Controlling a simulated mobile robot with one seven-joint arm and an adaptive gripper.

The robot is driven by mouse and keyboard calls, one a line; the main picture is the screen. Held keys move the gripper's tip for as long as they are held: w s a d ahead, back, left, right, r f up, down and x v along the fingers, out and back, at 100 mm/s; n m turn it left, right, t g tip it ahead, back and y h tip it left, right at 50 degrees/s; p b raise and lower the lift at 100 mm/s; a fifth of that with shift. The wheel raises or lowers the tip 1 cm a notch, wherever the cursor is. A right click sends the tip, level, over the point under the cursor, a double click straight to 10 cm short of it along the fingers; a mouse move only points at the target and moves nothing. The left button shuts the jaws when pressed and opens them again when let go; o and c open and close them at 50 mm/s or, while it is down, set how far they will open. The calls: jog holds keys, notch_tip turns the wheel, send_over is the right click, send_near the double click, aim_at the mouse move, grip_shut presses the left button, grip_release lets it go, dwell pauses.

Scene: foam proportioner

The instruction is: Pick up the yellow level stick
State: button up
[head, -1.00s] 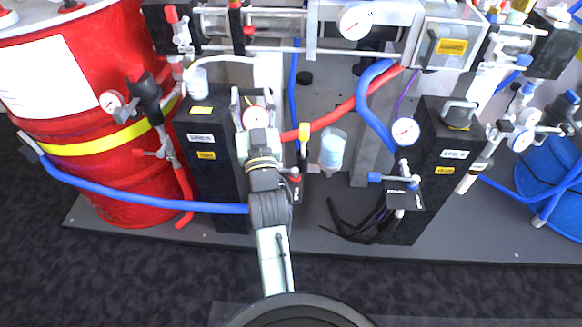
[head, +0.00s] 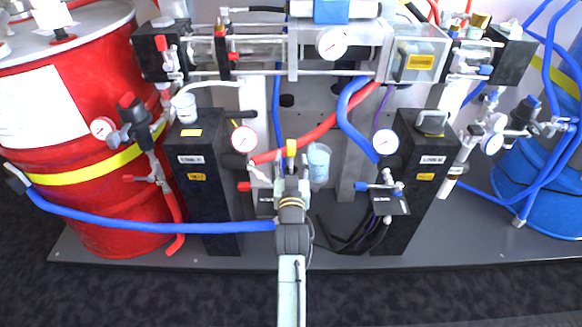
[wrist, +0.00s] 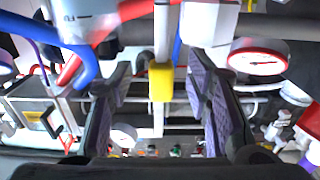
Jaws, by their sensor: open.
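The yellow level stick (head: 291,147) shows as a small yellow upright piece just beyond my gripper in the head view, left of the clear cup. In the wrist view the yellow block (wrist: 161,82) sits on a pale vertical strip, between my two fingers. My gripper (head: 291,183) is open in front of the stick; the wrist view shows its dark padded fingers (wrist: 160,72) standing apart on either side of the yellow block, with visible gaps. In the head view my gripper hides what lies below the stick.
A clear cup (head: 318,163) with bluish contents is close at the right of the stick. A red hose (head: 300,143) passes behind. Black pedestals (head: 205,220) stand left and right, with gauges and valves. A red drum (head: 95,215) is at far left.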

aim_at(291, 157)
jog(key=w, duration=0.3)
jog(key=shift+w+b, duration=0.3)
jog(key=shift+w, duration=0.05)
jog(key=shift+c, duration=0.5)
grip_shut()
